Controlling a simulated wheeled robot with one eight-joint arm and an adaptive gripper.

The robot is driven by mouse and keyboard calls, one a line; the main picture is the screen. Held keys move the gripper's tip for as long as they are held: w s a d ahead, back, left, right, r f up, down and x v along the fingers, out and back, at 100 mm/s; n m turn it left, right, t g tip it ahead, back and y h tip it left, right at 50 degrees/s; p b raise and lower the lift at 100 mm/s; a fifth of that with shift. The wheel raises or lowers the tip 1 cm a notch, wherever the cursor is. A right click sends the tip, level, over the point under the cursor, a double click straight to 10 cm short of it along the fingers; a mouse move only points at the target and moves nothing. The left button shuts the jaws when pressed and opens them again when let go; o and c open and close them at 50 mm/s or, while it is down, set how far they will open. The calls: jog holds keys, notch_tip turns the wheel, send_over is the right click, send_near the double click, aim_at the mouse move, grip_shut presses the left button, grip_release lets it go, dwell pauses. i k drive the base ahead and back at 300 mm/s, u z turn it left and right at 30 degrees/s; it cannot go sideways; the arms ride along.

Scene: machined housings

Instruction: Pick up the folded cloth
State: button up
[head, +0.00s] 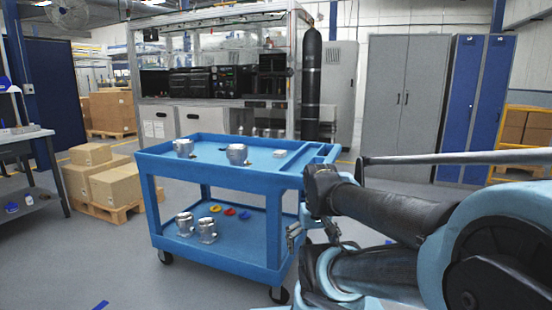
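A small flat whitish item, likely the folded cloth (281,153), lies on the top tray of the blue cart (225,182), right of the middle. It is too small to make out folds. My gripper (293,234) appears beside the cart's right front side, below the top tray and apart from the whitish item. It is partly hidden by my own arm, and I cannot see whether its fingers are open or shut.
Machined housings (237,153) (183,147) stand on the top tray. More housings (207,231) and coloured rings (230,212) are on the lower shelf. Boxes on a pallet (115,186) stand left. Lockers (404,105) stand behind. Floor in front of the cart is mostly clear.

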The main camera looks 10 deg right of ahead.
aim_at(278, 154)
jog(key=k, duration=0.5)
jog(key=z, duration=1.3)
jog(key=i, duration=1.1)
jog(key=u, duration=1.15)
jog(key=i, duration=0.25)
jog(key=z, duration=0.1)
